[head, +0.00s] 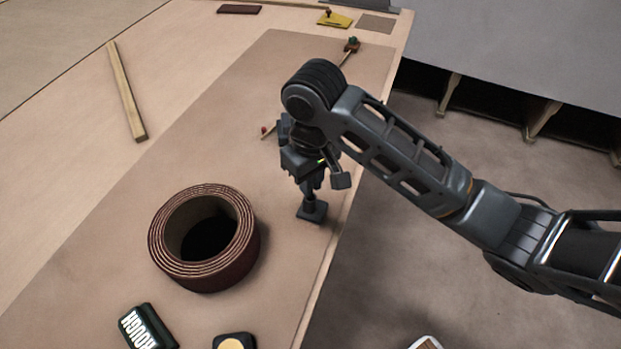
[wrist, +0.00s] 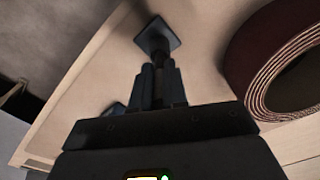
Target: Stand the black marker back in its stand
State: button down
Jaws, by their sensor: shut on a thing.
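My gripper (head: 311,187) points down over the bench near its right edge and is shut on a dark, thin upright thing, which I take to be the black marker (wrist: 158,90). In the wrist view the gripper's fingers (wrist: 158,72) stand on both sides of it. Directly below is the dark stand with a square base (head: 312,213), resting on the bench mat; it also shows in the wrist view (wrist: 158,36). The dark upright runs from the fingers down to the base. I cannot tell where marker ends and stand begins, or whether the marker is seated.
A large brown coiled roll (head: 205,238) stands left of the stand. A block marked ROUGH (head: 148,328) and a black item with a yellow disc (head: 235,342) lie at the front. A wooden strip (head: 127,92) lies at the far left. The bench edge is close on the right.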

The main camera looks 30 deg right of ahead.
jog(key=shift+f, duration=0.2)
dwell(0.3)
jog(key=c, duration=1.1)
grip_release()
notch_tip(320, 180, up, 8)
jog(key=p, duration=0.3)
jog(key=shift+s, duration=0.15)
jog(key=shift+f, duration=0.1)
jog(key=shift+s, duration=0.1)
